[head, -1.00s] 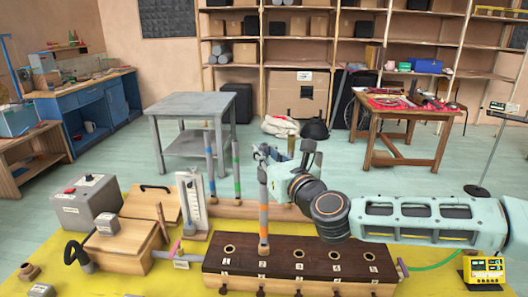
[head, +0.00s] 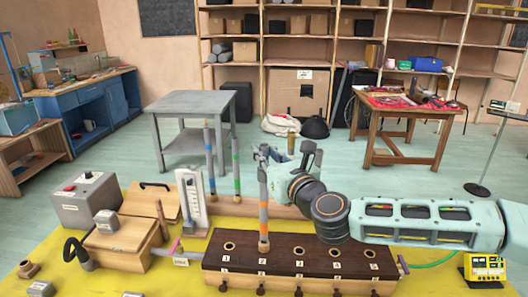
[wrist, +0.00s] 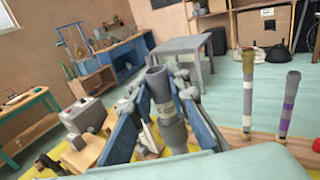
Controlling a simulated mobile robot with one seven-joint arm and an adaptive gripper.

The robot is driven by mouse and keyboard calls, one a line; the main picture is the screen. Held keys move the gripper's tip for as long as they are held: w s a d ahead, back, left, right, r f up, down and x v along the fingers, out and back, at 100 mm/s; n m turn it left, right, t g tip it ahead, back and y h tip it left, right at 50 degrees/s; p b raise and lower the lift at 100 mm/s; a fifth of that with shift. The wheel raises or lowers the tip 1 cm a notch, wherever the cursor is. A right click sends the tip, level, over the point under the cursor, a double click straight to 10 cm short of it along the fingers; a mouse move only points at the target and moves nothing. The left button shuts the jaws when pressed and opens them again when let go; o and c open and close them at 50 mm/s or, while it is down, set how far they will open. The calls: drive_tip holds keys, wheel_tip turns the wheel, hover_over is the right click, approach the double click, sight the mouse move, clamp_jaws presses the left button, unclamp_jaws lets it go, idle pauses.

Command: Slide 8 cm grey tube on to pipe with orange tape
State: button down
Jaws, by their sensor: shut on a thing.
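A pipe with orange tape (head: 263,238) stands upright at hole 2 of the dark wooden box (head: 325,262) in the head view. My gripper (head: 264,158) is at the top of this upright column, reaching in from the right. It is shut on a grey tube (head: 263,177), which is upright and in line with the pipe. In the wrist view the grey tube (wrist: 159,88) stands between my blue fingers (wrist: 160,108), with its top end visible. I cannot tell where tube and pipe meet or how far they overlap.
Pipes with blue tape (head: 211,165) and green tape (head: 236,168) stand behind the box. Pipes with an olive top (wrist: 247,92) and purple tape (wrist: 289,103) are close on the right in the wrist view. A wooden box (head: 120,240) stands left of the dark box.

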drive_tip(key=shift+f+b, duration=0.75)
drive_tip(key=shift+f, duration=0.25)
drive_tip(key=c, duration=1.8)
unclamp_jaws()
drive_tip(key=shift+o, duration=0.2)
drive_tip(key=v, duration=0.7)
drive_tip(key=shift+s, duration=0.25)
drive_tip(key=shift+d+f, duration=0.1)
